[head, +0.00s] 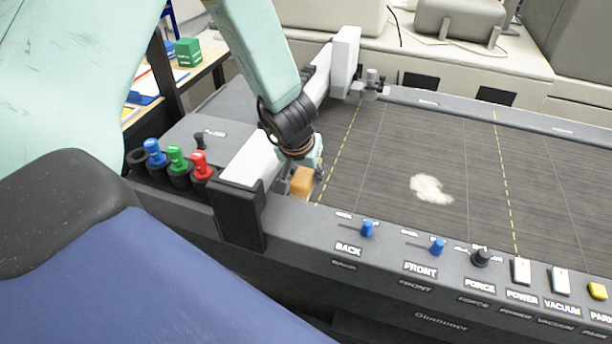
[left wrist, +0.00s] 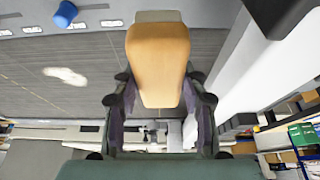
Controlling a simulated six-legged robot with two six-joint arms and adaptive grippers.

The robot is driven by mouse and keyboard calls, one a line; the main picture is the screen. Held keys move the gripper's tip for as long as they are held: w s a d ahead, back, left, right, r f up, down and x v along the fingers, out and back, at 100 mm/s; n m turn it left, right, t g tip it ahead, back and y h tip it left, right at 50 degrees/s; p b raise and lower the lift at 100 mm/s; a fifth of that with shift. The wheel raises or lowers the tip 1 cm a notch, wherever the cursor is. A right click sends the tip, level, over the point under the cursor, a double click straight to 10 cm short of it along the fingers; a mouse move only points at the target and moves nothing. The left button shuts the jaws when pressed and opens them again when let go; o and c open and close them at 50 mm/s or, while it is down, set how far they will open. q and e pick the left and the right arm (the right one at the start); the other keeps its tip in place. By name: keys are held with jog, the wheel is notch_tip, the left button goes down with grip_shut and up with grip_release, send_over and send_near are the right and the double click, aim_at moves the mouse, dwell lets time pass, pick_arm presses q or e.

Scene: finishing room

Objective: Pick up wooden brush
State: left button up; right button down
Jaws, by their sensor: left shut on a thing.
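The wooden brush (head: 302,182) shows as a small tan block beside the white gantry arm, at the near left corner of the dark machine bed. My left gripper (head: 314,160) reaches down over it and is partly hidden by its own wrist. In the left wrist view the brush's tan body (left wrist: 158,62) sits between the two fingers of my left gripper (left wrist: 158,82), which are shut on it. A pale strip shows at the brush's far end. I cannot tell whether the brush touches the bed. My right gripper is not in view.
The white gantry (head: 255,150) stands close beside the gripper. A control panel with blue knobs (head: 367,229) and switches runs along the front edge. Red, green and blue handled tools (head: 176,160) stand at left. A whitish patch (head: 430,189) lies on the otherwise clear bed (head: 450,140).

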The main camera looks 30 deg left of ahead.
aim_at(306, 170)
pick_arm(q)
jog(key=shift+r, duration=3.6)
